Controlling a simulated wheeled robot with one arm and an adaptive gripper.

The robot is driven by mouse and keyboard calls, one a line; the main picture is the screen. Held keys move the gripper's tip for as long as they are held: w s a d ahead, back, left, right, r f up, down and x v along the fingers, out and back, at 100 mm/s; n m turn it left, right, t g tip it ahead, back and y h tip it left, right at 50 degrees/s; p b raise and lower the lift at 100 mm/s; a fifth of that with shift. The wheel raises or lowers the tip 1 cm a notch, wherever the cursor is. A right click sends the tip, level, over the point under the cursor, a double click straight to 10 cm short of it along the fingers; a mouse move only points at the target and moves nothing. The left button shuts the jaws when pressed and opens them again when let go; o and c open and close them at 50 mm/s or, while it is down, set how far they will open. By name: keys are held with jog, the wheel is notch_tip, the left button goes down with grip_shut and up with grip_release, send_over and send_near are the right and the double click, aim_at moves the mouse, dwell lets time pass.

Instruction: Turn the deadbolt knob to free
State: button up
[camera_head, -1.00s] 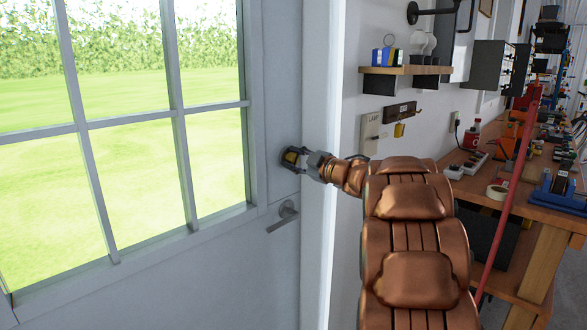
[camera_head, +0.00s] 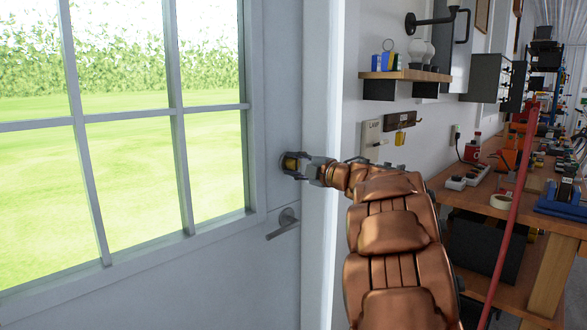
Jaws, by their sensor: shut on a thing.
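A grey lever handle (camera_head: 285,222) sits just below the knob. To the right are a wall shelf (camera_head: 405,75), a key rack (camera_head: 403,121), a switch plate (camera_head: 371,140) and a cluttered workbench (camera_head: 480,195). A red pole (camera_head: 508,215) stands in front of the bench.

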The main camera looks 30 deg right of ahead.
dwell(0.3)
jog(key=o, duration=1.1)
jog(key=shift+o, duration=0.2)
jog(key=v, duration=1.2)
